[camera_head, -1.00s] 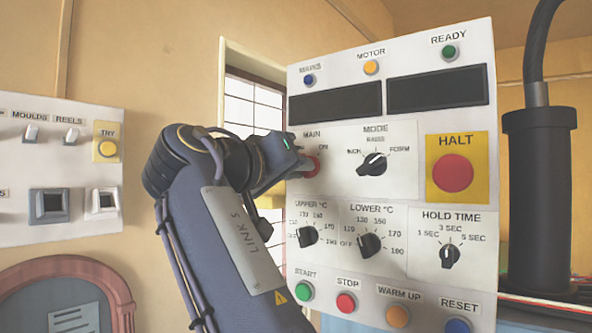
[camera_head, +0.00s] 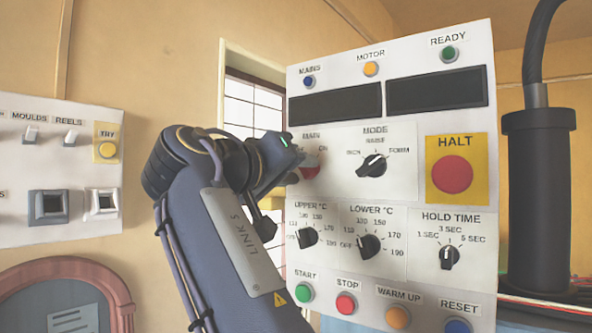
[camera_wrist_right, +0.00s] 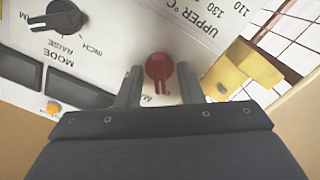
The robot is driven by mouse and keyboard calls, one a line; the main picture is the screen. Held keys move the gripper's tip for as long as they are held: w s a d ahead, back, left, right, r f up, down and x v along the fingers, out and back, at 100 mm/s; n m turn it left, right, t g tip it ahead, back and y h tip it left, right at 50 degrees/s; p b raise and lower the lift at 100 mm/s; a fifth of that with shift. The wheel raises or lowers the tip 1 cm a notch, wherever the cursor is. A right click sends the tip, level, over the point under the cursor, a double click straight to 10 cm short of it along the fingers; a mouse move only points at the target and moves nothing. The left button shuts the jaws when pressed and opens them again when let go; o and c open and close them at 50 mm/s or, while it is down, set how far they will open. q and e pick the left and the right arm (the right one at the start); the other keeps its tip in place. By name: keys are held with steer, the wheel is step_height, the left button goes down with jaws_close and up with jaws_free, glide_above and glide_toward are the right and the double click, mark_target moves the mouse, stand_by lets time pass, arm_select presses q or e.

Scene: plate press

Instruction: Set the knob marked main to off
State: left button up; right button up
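The red main knob (camera_head: 310,169) is on the left side of the white control panel, under the MAIN label, with an ON mark at its upper right. The arm hides part of it and any off mark. In the right wrist view the knob (camera_wrist_right: 159,68) has a raised ridge running toward the partly hidden MAIN label. My right gripper (camera_wrist_right: 160,88) is open, with one finger on each side of the knob and gaps visible between. In the head view my right gripper (camera_head: 292,172) is at the panel's left edge. My left gripper is not in view.
The mode knob (camera_head: 372,166) is right of the main knob, and the upper °C knob (camera_head: 307,237) is below it. The yellow HALT plate with its red button (camera_head: 452,174) is further right. A second panel (camera_head: 25,190) is on the left wall.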

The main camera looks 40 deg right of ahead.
steer(key=b+v, duration=0.1)
steer(key=v, duration=0.6)
steer(key=shift+a, duration=0.4)
steer(key=shift+s, duration=0.15)
stand_by(0.5)
